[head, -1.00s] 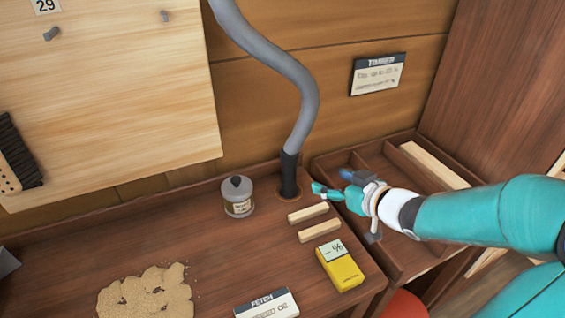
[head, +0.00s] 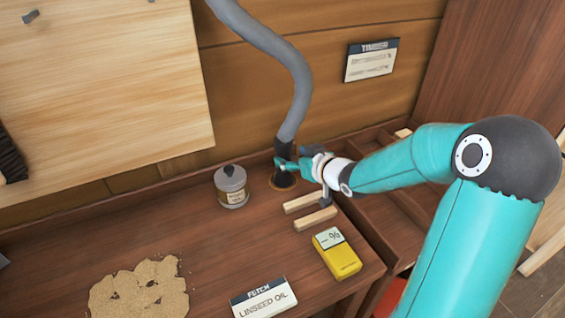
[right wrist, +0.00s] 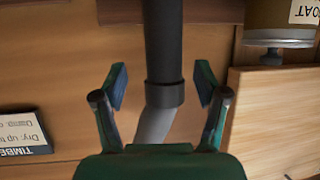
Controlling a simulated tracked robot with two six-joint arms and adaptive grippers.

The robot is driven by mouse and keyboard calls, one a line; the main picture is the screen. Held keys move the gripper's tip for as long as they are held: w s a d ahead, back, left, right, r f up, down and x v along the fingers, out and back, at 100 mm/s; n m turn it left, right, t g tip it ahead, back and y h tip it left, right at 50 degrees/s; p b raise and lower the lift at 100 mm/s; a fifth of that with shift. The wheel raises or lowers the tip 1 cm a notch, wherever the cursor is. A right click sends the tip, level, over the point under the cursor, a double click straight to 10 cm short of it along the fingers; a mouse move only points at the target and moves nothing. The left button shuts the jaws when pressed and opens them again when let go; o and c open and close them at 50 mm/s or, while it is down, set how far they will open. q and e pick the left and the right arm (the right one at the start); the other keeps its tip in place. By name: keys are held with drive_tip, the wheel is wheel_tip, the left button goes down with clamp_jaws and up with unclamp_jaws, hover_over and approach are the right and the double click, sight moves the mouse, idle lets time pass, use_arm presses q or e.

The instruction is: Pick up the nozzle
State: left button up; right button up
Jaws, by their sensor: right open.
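The nozzle (head: 284,149) is the dark tube at the lower end of a grey hose (head: 291,88). It stands upright in a round holder (head: 270,186) at the back of the bench. My right gripper (head: 291,164) is at the nozzle and covers part of it in the head view. In the right wrist view the nozzle (right wrist: 163,45) shows between the two spread fingers of the right gripper (right wrist: 162,88), with a gap on each side. The right gripper is open. My left gripper is in neither view.
A lidded jar (head: 231,187) stands left of the nozzle. Two wooden strips (head: 315,219) and a yellow meter (head: 337,254) lie in front of it. A linseed oil card (head: 264,299) is at the front edge, and sawdust (head: 140,290) lies at left. A divided tray (head: 385,215) is at right.

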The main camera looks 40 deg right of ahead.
sight(288, 156)
drive_tip(key=x, duration=0.4)
drive_tip(key=shift+w+a+f, duration=0.15)
drive_tip(key=shift+a, duration=0.1)
drive_tip(key=shift+c, duration=0.3)
clamp_jaws()
